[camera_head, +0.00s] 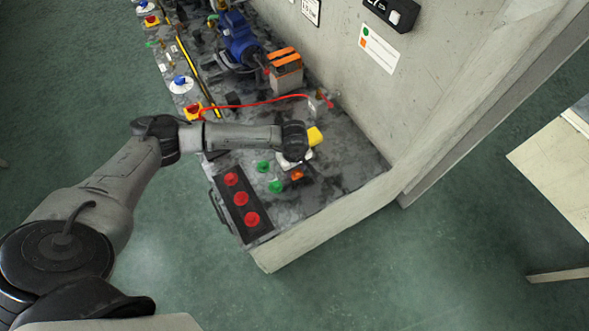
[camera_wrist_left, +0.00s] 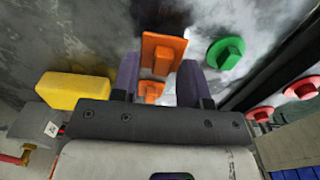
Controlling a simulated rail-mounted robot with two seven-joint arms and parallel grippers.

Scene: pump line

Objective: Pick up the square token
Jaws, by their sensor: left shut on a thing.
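The square token (camera_wrist_left: 165,43) is a flat orange plate with a raised grip, at the top middle of the left wrist view. Its orange also shows small in the head view (camera_head: 297,175). My left gripper (camera_wrist_left: 158,63) is shut on it, one dark finger on each side of its raised grip. In the head view my left gripper (camera_head: 294,158) is over the near end of the bench, its fingers mostly hidden by my wrist. I cannot tell whether the token touches the bench top. My right gripper is in neither view.
Green round tokens (camera_head: 275,186) lie beside it; one shows in the wrist view (camera_wrist_left: 226,53). A dark tray (camera_head: 238,210) holds red round pieces at the bench's near edge.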

